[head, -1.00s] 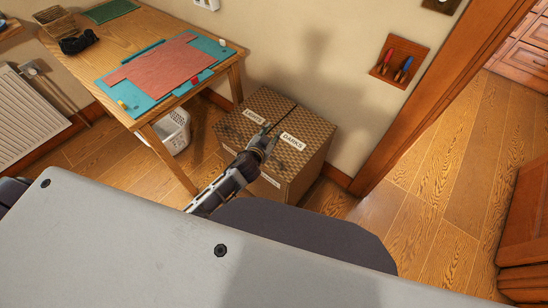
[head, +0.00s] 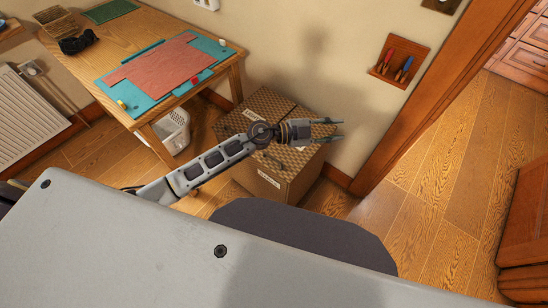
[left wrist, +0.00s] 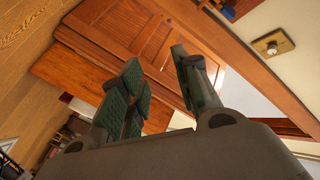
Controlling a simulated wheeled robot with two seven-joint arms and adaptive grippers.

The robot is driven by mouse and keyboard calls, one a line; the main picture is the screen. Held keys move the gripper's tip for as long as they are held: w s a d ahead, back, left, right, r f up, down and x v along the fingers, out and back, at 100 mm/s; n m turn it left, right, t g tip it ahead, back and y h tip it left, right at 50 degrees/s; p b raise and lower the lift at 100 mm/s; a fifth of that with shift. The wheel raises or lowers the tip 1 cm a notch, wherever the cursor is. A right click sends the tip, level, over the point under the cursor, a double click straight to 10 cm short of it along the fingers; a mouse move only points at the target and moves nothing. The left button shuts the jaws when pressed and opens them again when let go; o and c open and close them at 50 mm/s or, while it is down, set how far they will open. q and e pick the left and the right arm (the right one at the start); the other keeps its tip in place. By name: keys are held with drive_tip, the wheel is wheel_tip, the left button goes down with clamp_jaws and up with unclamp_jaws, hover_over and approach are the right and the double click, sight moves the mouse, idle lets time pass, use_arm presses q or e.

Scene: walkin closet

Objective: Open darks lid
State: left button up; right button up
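A woven brown hamper box (head: 290,190) stands on the floor against the wall, with two lids on top. The left lid (head: 262,101) lies flat. The darks lid (head: 305,112), on the right, is partly covered by my left arm and looks flat; its label is hidden. My left gripper (head: 338,130) is over the right side of the box, pointing right, with its fingers apart and nothing between them. In the left wrist view, the green-padded fingers (left wrist: 158,92) are also apart and empty. My right gripper is not in view.
A wooden table (head: 222,72) with a teal mat and red cloth stands left of the box. A white basket (head: 174,133) is beneath it. A wall holder (head: 399,62) with red and blue tools hangs behind. A doorway and open floor (head: 425,215) are right.

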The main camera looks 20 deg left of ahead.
use_arm(q)
drive_tip(key=s+a+f+m+g+y, duration=0.4)
drive_tip(key=a+f+g+y, duration=0.15)
drive_tip(key=f, duration=0.35)
drive_tip(key=w+a+f+n+y, duration=0.1)
drive_tip(key=a+y, duration=0.3)
drive_tip(key=a, duration=0.3)
drive_tip(key=w+a+f+n+y, duration=0.1)
drive_tip(key=a+f+y, duration=0.1)
drive_tip(key=a+y, duration=0.3)
drive_tip(key=shift+w+a+f, duration=0.25)
drive_tip(key=shift+w+a, duration=0.05)
drive_tip(key=shift+a, duration=0.9)
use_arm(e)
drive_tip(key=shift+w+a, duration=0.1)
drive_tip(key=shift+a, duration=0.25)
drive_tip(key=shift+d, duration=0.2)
